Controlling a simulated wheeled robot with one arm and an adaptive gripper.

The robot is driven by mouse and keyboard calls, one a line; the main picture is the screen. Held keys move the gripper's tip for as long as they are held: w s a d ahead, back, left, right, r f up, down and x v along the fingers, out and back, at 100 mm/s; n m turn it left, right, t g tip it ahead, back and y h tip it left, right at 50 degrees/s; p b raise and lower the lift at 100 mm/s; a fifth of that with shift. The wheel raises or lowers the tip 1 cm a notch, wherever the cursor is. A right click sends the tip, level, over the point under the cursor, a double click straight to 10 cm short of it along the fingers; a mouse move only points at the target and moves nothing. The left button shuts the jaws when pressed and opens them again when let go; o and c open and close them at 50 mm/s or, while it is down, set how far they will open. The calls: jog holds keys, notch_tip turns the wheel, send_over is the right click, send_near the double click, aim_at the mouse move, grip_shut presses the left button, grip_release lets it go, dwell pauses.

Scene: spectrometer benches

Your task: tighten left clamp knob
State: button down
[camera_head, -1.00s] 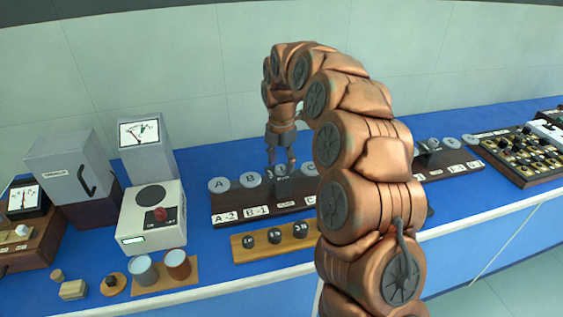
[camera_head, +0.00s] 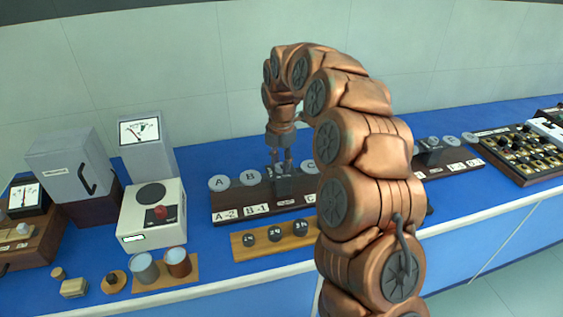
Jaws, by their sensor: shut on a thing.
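My gripper (camera_head: 281,164) points straight down over the left dark rack (camera_head: 232,199), with its fingers close together at the top of a small dark clamp block (camera_head: 284,187). It is shut on what seems to be the left clamp knob, which is mostly hidden between the fingers. The block stands between the disc marked B (camera_head: 250,178) and another disc partly behind my arm. A similar dark clamp block (camera_head: 430,157) stands on the right rack (camera_head: 460,168), clear of my gripper.
A wooden strip with several dark weights (camera_head: 243,252) lies in front of the left rack. A white box with a red knob (camera_head: 150,222), grey meters and two cups (camera_head: 177,262) stand to the left. A dark board of knobs (camera_head: 520,160) is at far right. My arm hides the middle.

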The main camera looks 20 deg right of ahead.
jog(key=shift+m, duration=0.3)
jog(key=m+b, duration=0.2)
jog(key=m, duration=0.1)
jog(key=shift+f, duration=0.1)
jog(key=m+b, duration=0.3)
jog(key=m, duration=0.2)
jog(key=shift+m, duration=0.4)
jog(key=m+b, duration=0.1)
jog(key=m, duration=0.3)
jog(key=shift+b, duration=0.4)
jog(key=shift+m+b, duration=0.6)
jog(key=shift+m, duration=1.6)
jog(key=c, duration=0.8)
grip_release()
